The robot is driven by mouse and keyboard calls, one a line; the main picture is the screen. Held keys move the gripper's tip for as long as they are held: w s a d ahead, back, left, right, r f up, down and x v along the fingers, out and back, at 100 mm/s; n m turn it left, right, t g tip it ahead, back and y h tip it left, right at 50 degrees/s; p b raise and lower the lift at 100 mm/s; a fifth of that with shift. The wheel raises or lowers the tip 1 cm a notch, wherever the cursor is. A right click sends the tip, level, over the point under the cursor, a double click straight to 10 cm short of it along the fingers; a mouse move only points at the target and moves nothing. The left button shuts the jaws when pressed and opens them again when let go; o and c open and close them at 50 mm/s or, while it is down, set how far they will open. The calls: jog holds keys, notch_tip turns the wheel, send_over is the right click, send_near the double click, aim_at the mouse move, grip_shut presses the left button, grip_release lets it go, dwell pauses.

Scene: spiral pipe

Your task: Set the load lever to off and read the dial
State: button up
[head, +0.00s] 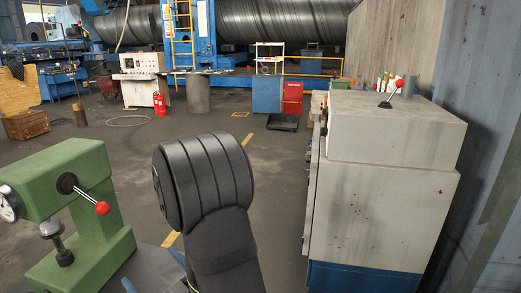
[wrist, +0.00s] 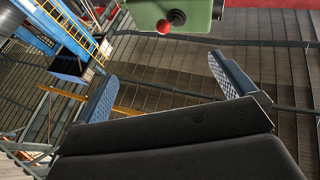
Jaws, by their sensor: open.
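A green machine (head: 60,185) stands at the lower left of the head view. Its lever (head: 86,196) has a dark hub, a metal rod and a red knob, and slopes down to the right. The white dial (head: 8,204) is cut by the left picture edge; its reading is too small to make out. In the wrist view the lever's red knob (wrist: 163,26) and part of the green machine (wrist: 150,8) show at the top, beyond my fingertips. My gripper (wrist: 162,66) is open and empty, its two blue fingers wide apart, and nothing is seen touching it.
A grey cabinet (head: 380,190) stands on the right, with another red-knobbed lever (head: 392,93) and several small bottles on top. A metal column (head: 64,250) hangs under the green machine's head. A red extinguisher (head: 159,103) stands farther back.

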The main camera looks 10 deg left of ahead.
aim_at(91, 200)
jog(key=c, duration=1.4)
jog(key=shift+s+a+f, duration=0.15)
jog(key=shift+a, duration=0.2)
jog(key=c, duration=0.4)
jog(key=a+g, duration=0.1)
jog(key=s+a+f+n+g, duration=0.1)
jog(key=a+f+n+g, duration=0.1)
jog(key=shift+s+a+h, duration=0.4)
grip_shut()
jog(key=s+a+f+n+g+h, duration=0.6)
jog(key=s+a+f+n+h, duration=0.35)
jog(key=f, duration=0.25)
jog(key=w+a+r+n+t+h, duration=0.1)
jog(key=w+a+r+t, duration=0.1)
jog(key=r+t, duration=0.4)
jog(key=w+a+r+n+t+h, duration=0.1)
jog(key=w+a+r+t, duration=0.15)
jog(key=r, duration=0.65)
jog(key=w+a+r+n+t+h, duration=0.1)
jog(key=w+r+t+h, duration=0.1)
jog(key=r+t, duration=0.45)
jog(key=w, duration=0.9)
jog(key=shift+w+a+r+g, duration=0.25)
jog(key=shift+w+a+g, duration=0.05)
jog(key=shift+g, duration=0.1)
